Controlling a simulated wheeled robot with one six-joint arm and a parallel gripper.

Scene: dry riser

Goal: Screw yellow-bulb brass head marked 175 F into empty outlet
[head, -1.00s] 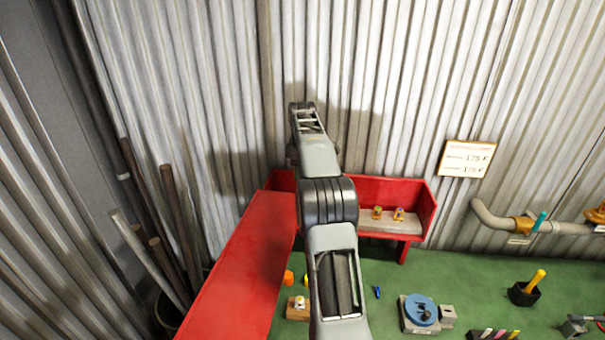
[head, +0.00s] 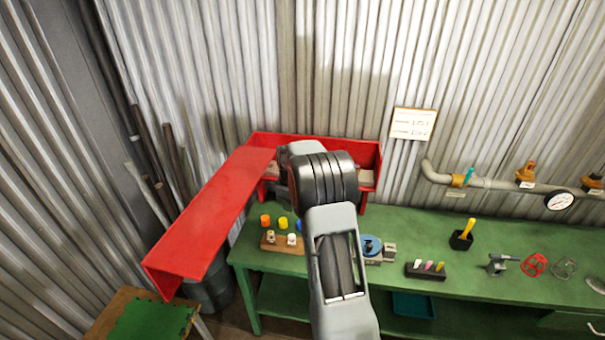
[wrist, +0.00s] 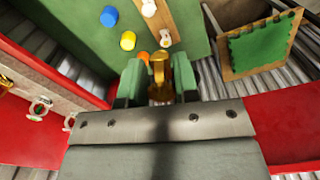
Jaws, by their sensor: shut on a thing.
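My gripper (wrist: 158,88), with green fingers, is shut on a brass head (wrist: 158,70) in the wrist view. Its bulb colour and marking cannot be made out. In the head view my arm hides the gripper, at the red open box (head: 372,160) on the wall side. In the wrist view, other heads show inside the box: a brass one (wrist: 5,80) at the left edge and a pale-ringed one (wrist: 40,107). The grey pipe (head: 492,183) runs along the wall at right and bears brass fittings (head: 526,172). I cannot tell which outlet is empty.
The green bench (head: 400,225) holds orange, yellow and blue caps, a wooden block (head: 268,243) with white pieces, a blue round device (head: 371,245), a marker rack (head: 425,271) and a black cup (head: 461,240). A sign (head: 412,124) hangs above.

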